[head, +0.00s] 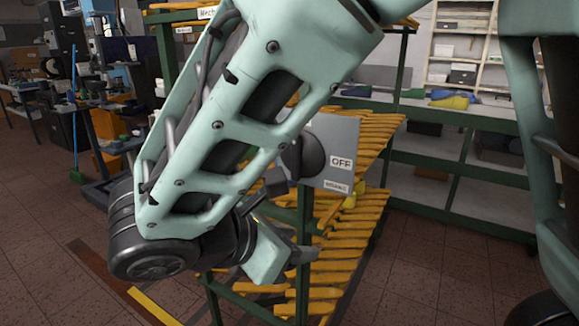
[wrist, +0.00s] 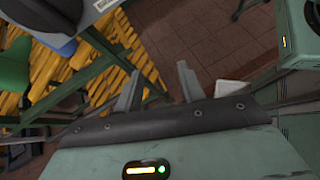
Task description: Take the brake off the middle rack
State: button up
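A rack (head: 303,270) with a green frame holds many yellow shoe lasts in the middle of the head view. A grey plate (head: 337,135) on its near side bears a round black knob (head: 313,155), partly behind my arm, and an "OFF" label at its right. I cannot tell the knob's setting. In the wrist view my gripper (wrist: 158,82) has its two fingers apart with nothing between them. It is beside the rack, below the plate, and clear of the knob. Part of the plate (wrist: 88,17) and a dark rounded part show at the wrist view's top left.
Pale shelving (head: 455,190) with a green frame stands behind to the right. The tiled floor (head: 440,265) is open at front right.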

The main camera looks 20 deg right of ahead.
jog(key=w+a+r+n+t+h, duration=0.4)
jog(key=a+r+t, duration=0.2)
jog(key=a+t, duration=0.15)
send_near(294, 155)
jog(key=shift+g, duration=0.35)
jog(key=x, duration=0.8)
jog(key=shift+w+d+r+p, duration=0.1)
jog(key=shift+w+r+p, duration=0.1)
jog(key=shift+w+p, duration=0.15)
grip_shut()
